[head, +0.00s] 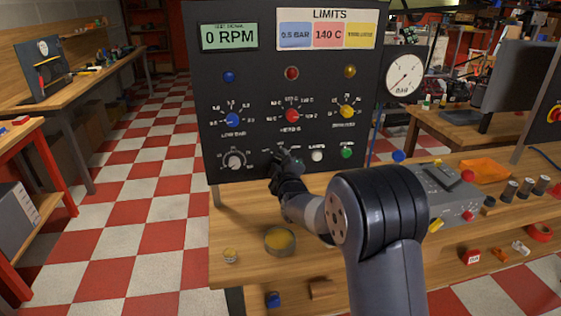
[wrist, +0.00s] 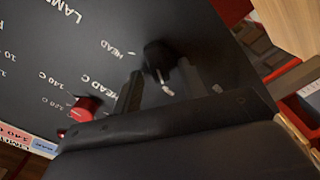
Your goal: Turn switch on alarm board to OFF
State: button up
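The black board (head: 260,95) stands upright on the wooden bench and carries a 0 RPM display, a LIMITS card, lamps and knobs. A black switch knob (wrist: 157,56) with a light pointer shows on the board face in the wrist view, close to a HEAD label. My gripper (head: 282,158) is at the lower middle of the board and hides that area in the head view. In the wrist view my gripper (wrist: 160,82) is open, its fingers on either side of the knob's near end. I cannot tell whether they touch it. No OFF mark is legible.
Blue (head: 232,120), red (head: 292,116) and yellow (head: 347,111) knobs sit above my gripper. A white knob (head: 235,161) is to its left, and a green button (head: 347,153) to its right. A round dish (head: 280,241) stands on the bench below.

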grip_shut()
dwell(0.5)
jog(key=shift+f+m+b, duration=0.15)
jog(key=shift+m+b, duration=0.15)
jog(key=shift+b, duration=0.35)
jog(key=shift+m+b, duration=0.3)
jog(key=shift+b, duration=0.15)
jog(key=m+b, duration=0.3)
jog(key=b, duration=0.1)
jog(key=shift+d, duration=0.15)
jog(key=m+b, duration=0.4)
jog(key=shift+w+d+m, duration=0.1)
jog(key=shift+d+m, duration=0.05)
jog(key=shift+m, duration=0.15)
jog(key=shift+d+r+m+b, duration=0.1)
jog(key=shift+r+m+b, duration=0.05)
jog(key=shift+m+b, duration=0.6)
jog(key=shift+r+m+b, duration=0.15)
jog(key=shift+m+b, duration=0.45)
jog(key=shift+m, duration=0.15)
